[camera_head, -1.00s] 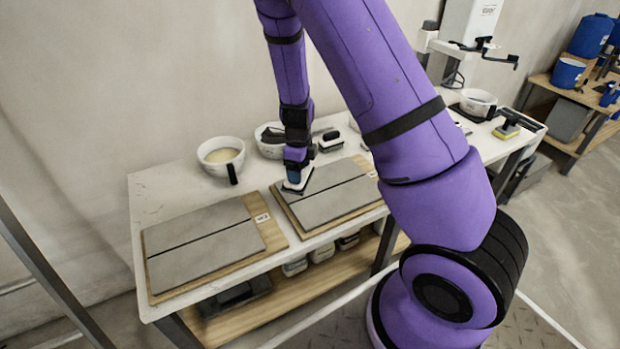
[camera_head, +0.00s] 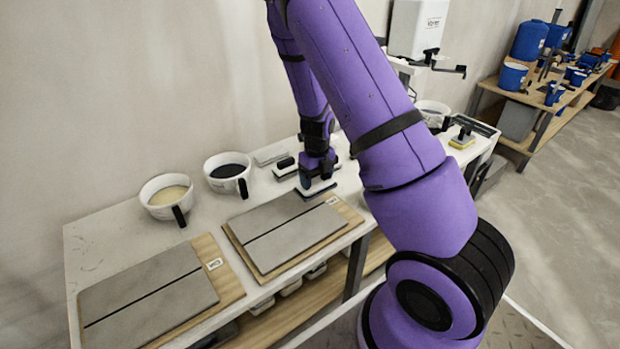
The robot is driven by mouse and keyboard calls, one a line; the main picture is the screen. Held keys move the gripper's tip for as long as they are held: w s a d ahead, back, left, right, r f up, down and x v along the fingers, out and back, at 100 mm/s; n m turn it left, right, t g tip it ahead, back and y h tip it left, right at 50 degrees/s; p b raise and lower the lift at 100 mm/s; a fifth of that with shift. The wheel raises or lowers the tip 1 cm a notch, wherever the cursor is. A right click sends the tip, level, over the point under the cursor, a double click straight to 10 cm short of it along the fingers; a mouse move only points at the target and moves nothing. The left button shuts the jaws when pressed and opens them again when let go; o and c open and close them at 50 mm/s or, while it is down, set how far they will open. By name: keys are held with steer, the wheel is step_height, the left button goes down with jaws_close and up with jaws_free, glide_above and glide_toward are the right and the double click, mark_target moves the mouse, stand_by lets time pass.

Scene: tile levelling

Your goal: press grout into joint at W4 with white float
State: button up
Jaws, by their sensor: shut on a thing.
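My gripper (camera_head: 317,180) is shut on a white float (camera_head: 318,192) with a dark underside edge. The float is at the far right corner of the nearer-to-middle tile panel (camera_head: 290,233), beyond the right end of its joint. I cannot tell whether it touches the tile. The joint (camera_head: 284,223) shows as a thin dark line between two grey tiles on a wooden board. A small white label (camera_head: 332,200) sits at the board's right end; its text is too small to read. A second panel (camera_head: 150,300) with a dark joint and label (camera_head: 214,263) lies at left.
A bowl of cream paste (camera_head: 166,202) and a bowl with dark contents (camera_head: 228,186) stand behind the panels. Another white tool with a black handle (camera_head: 285,166) lies behind my gripper. A yellow-edged tool (camera_head: 462,139) is at the table's right end.

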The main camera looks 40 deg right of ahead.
steer(key=shift+f, duration=3.25)
steer(key=shift+f, duration=0.65)
steer(key=shift+a, duration=0.1)
steer(key=shift+a, duration=0.95)
steer(key=shift+a, duration=0.1)
steer(key=shift+s+a+r, duration=0.1)
steer(key=shift+a, duration=0.85)
steer(key=shift+a, duration=0.1)
steer(key=shift+a, duration=0.9)
steer(key=shift+a, duration=0.1)
